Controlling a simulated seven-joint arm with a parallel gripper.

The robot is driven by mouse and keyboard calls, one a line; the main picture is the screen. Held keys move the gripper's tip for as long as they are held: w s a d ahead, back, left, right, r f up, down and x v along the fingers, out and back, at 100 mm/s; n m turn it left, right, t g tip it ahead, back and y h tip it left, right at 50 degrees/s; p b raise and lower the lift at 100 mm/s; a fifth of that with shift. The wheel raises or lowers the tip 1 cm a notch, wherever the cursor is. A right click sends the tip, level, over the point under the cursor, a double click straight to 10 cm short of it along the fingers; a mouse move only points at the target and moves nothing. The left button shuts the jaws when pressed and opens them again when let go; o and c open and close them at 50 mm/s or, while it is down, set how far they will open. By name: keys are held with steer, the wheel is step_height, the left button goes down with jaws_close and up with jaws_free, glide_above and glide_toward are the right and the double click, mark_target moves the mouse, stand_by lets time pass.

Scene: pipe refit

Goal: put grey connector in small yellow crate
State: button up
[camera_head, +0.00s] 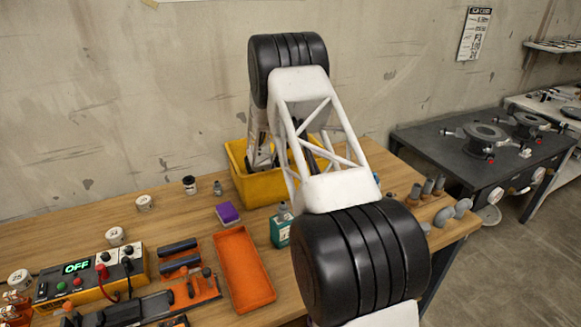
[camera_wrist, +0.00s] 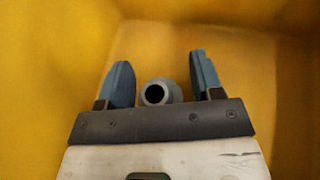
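The yellow crate (camera_head: 262,191) stands on the wooden bench near the wall, partly hidden behind my arm. In the wrist view my gripper (camera_wrist: 163,78) is inside the crate, between its yellow walls (camera_wrist: 45,80). Its two blue fingers are apart. A grey connector (camera_wrist: 172,91) with a dark round opening sits between them, with a narrow gap on each side, and does not look clamped. Its lower part is hidden by the gripper body, so I cannot tell if it rests on the crate floor. The head view does not show the fingers clearly.
Several grey pipe fittings (camera_head: 462,207) stand at the bench's right end. An orange tray (camera_head: 243,268), a purple sponge block (camera_head: 228,213) and a green bottle (camera_head: 280,231) are in front of the crate. A control box (camera_head: 88,276) and tools fill the left front.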

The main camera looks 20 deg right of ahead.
steer(key=shift+r, duration=0.15)
steer(key=shift+s+a+r, duration=0.15)
steer(key=shift+a+r, duration=0.1)
steer(key=shift+a, duration=0.3)
steer(key=shift+v, duration=1.05)
steer(key=shift+d+r, duration=0.15)
steer(key=shift+r, duration=3.25)
steer(key=shift+r, duration=0.15)
